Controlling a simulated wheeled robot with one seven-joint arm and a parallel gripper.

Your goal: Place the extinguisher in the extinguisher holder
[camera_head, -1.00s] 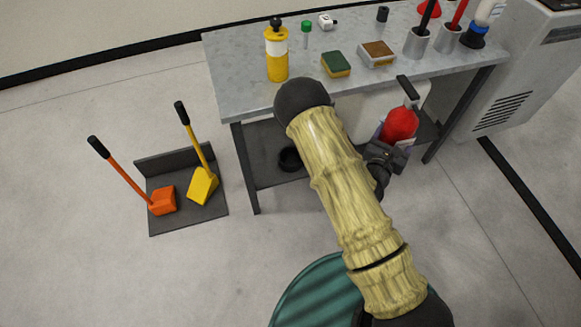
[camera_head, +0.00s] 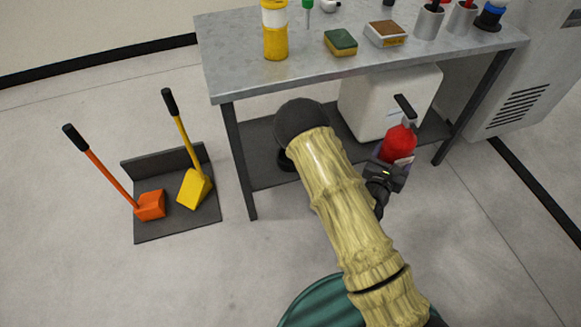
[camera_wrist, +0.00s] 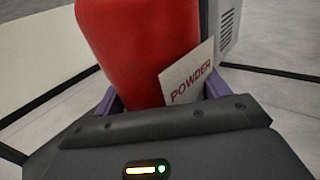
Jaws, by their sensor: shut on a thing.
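The red extinguisher (camera_head: 398,143) has a black top and lever and stands roughly upright in my gripper (camera_head: 391,168), in front of the bench's lower shelf. In the wrist view the red body (camera_wrist: 140,45) fills the upper middle, between two purple fingers, with a white "POWDER" label at its right. My gripper is shut on the extinguisher's body. A dark round object (camera_head: 284,162) on the lower shelf is mostly hidden behind my arm; I cannot tell whether it is the extinguisher holder.
The metal bench (camera_head: 225,65) carries a yellow bottle (camera_head: 275,40), sponges and cups. A white container (camera_head: 370,100) stands on its lower shelf (camera_head: 262,140), behind the extinguisher. A dustpan stand with orange and yellow tools (camera_head: 165,225) is at left. Floor between is clear.

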